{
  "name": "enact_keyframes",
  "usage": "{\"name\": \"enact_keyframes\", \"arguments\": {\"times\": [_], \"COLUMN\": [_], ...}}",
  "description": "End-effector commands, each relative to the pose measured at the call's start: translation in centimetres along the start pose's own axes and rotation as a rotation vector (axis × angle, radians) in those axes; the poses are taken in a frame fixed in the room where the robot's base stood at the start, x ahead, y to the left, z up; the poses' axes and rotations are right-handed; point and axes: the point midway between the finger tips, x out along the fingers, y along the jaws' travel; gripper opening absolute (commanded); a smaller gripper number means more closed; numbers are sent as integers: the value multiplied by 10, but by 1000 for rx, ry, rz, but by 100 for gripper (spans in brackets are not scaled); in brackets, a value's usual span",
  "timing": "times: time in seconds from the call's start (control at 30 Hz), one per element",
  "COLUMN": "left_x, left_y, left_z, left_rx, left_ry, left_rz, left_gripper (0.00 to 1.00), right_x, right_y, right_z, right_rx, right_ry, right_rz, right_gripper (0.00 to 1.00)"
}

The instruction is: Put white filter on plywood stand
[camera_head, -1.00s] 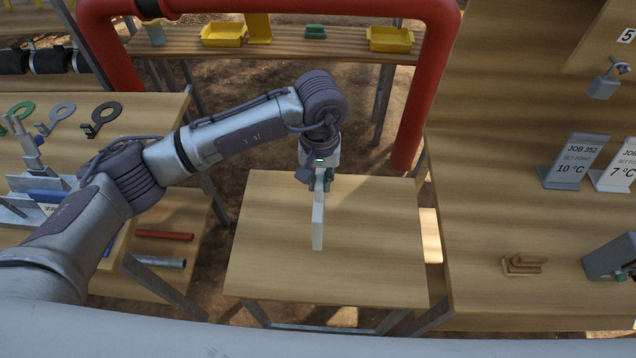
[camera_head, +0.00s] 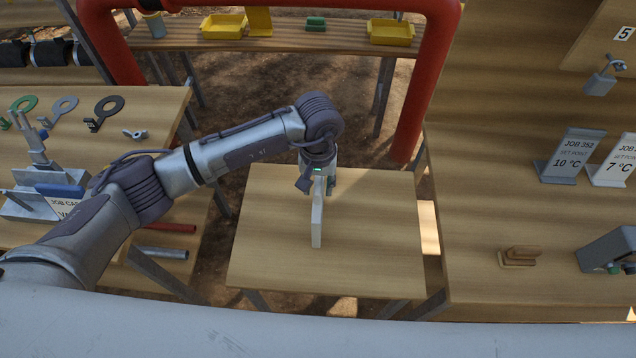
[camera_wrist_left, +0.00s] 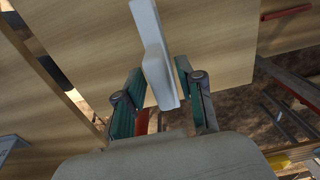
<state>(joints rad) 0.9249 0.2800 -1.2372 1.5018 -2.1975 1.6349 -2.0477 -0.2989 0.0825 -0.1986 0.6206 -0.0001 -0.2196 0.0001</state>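The white filter (camera_head: 317,220) is a thin white panel standing upright over the middle of the plywood stand (camera_head: 375,235), a light wooden table. Its lower edge appears to rest on the top, though contact is hard to see. My left gripper (camera_head: 322,184) is at the filter's upper far end, pointing down. In the left wrist view the filter (camera_wrist_left: 155,55) lies between the two fingers (camera_wrist_left: 160,72), with a narrow gap seeming to show on each side, so the fingers look open around it. My right gripper is not in view.
A red pipe frame (camera_head: 415,100) arches behind the stand. The left bench (camera_head: 165,105) holds ring-shaped tools and a clamp. The right bench (camera_head: 480,220) holds job signs (camera_head: 562,156), a small wooden block (camera_head: 519,256) and a grey device. The stand's surface around the filter is clear.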

Motion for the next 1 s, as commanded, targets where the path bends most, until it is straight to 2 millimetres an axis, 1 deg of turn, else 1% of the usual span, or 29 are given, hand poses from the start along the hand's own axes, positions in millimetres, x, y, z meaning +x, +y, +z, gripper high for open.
{"name": "enact_keyframes", "arguments": {"times": [0.27, 0.37, 0.43, 0.57, 0.8, 0.9, 1.0], "left_x": [-1, -5, -8, -31, -83, -101, -113], "left_y": [0, 0, 0, 0, 0, 0, 0], "left_z": [0, 0, -1, -2, -1, -1, -1], "left_rx": [-1, -1, 0, 1, 0, 1, -1], "left_ry": [0, -1, 3, 8, 5, 5, 3], "left_rz": [0, 1, 1, 2, 1, 0, 1], "left_gripper": [43, 43, 43, 43, 43, 43, 43], "right_x": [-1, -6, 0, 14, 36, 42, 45], "right_y": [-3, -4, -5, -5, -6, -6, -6], "right_z": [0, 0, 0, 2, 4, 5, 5], "right_rx": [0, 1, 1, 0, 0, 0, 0], "right_ry": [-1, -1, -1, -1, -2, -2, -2], "right_rz": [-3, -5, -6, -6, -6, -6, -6], "right_gripper": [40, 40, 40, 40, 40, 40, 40]}}
